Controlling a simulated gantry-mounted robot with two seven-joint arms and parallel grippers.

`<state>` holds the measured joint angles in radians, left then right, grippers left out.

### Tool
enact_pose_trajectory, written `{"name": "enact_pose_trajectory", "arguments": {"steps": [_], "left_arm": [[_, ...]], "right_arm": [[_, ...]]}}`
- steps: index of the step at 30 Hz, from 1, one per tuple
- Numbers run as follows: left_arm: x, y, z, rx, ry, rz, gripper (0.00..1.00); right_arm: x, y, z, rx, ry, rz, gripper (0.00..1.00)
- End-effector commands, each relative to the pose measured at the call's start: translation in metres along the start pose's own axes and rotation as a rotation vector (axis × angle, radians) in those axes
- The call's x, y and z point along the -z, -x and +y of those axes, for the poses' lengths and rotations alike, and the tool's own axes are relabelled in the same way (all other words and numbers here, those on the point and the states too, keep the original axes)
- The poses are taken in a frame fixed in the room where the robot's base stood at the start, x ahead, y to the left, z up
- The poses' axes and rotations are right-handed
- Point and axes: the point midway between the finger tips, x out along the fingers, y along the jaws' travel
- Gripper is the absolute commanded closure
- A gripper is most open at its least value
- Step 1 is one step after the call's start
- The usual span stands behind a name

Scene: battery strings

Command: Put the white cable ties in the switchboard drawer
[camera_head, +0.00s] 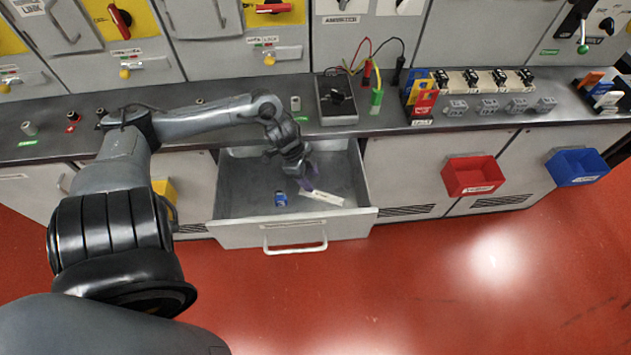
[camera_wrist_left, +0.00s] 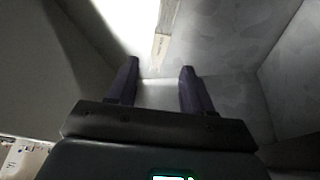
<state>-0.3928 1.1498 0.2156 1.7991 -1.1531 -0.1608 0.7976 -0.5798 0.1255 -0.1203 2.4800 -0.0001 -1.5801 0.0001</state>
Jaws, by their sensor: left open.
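The switchboard drawer (camera_head: 230,232) is pulled open below the grey counter. The white cable ties (camera_head: 326,198) lie in it as a pale flat strip, toward the front right. The strip also shows in the left wrist view (camera_wrist_left: 161,44), beyond the fingertips, with small print on it. My left gripper (camera_head: 308,185) reaches down into the drawer, just left of the strip. Its fingers (camera_wrist_left: 160,66) are apart with nothing held between them. Whether a fingertip touches the strip I cannot tell. My right gripper is not in view.
A small blue object (camera_head: 281,199) lies in the drawer, left of the strip. A dark meter (camera_head: 337,110) with leads stands on the counter (camera_head: 250,120) above. A red bin (camera_head: 473,177) and a blue bin (camera_head: 577,168) hang at the right. The floor in front is clear.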

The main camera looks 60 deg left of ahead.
Motion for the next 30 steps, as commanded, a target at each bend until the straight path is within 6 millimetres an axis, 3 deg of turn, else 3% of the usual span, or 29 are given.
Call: {"name": "enact_pose_trajectory", "arguments": {"steps": [3, 9, 30], "left_arm": [[0.001, 0.022, 0.001, -0.002, 0.0, -0.001, 0.49], [0.0, 0.04, 0.0, -0.001, 0.001, 0.0, 0.49], [0.003, 0.051, 0.0, 0.0, 0.0, 0.001, 0.49]], "right_arm": [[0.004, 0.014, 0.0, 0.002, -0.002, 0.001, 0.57], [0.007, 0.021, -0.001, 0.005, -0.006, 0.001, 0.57], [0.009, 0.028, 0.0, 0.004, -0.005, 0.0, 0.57]]}}
